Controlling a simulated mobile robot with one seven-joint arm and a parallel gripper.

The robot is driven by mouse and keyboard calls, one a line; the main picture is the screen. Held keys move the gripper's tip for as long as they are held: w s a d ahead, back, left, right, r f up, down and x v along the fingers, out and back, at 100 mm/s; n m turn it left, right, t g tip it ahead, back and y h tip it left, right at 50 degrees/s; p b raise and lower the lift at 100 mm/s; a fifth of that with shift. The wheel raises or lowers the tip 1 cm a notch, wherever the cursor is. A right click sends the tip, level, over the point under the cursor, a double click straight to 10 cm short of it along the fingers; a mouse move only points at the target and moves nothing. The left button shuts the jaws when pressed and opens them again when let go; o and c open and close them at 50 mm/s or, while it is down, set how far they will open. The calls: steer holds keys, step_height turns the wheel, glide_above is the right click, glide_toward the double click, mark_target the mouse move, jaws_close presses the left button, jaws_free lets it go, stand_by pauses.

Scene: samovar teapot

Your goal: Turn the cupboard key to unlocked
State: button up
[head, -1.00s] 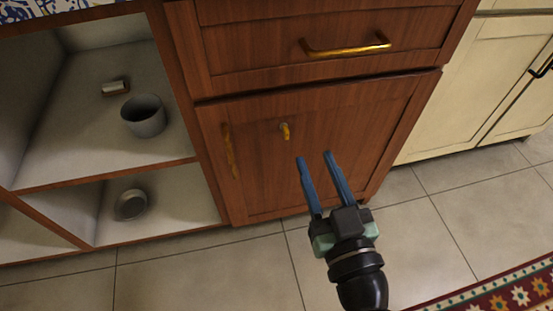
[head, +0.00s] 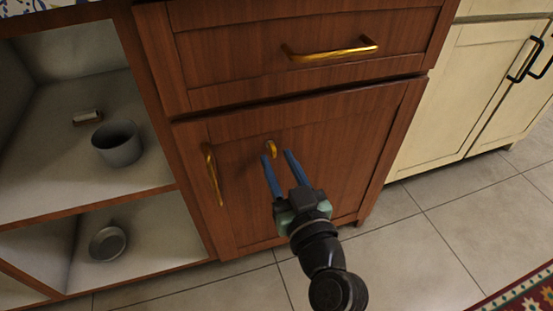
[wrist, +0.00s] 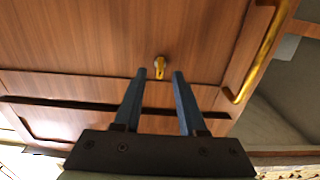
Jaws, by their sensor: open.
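The cupboard door (head: 325,165) is brown wood and shut, below a drawer. A small brass key (head: 270,148) sits in the upper part of the door, right of the upright brass handle (head: 213,180). The key also shows in the wrist view (wrist: 160,66), just beyond and between the fingertips. My gripper (head: 277,155) has two blue fingers, spread apart and empty. Its tips are close to the key, one on either side of its line. I cannot tell how far the tips are from the door. In the wrist view my gripper (wrist: 160,75) is open too.
The drawer above has a brass bar handle (head: 330,50). A cream cabinet (head: 480,80) stands at right. A patterned rug (head: 520,290) lies on the tiled floor.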

steer(key=shift+x, duration=0.95)
jaws_close()
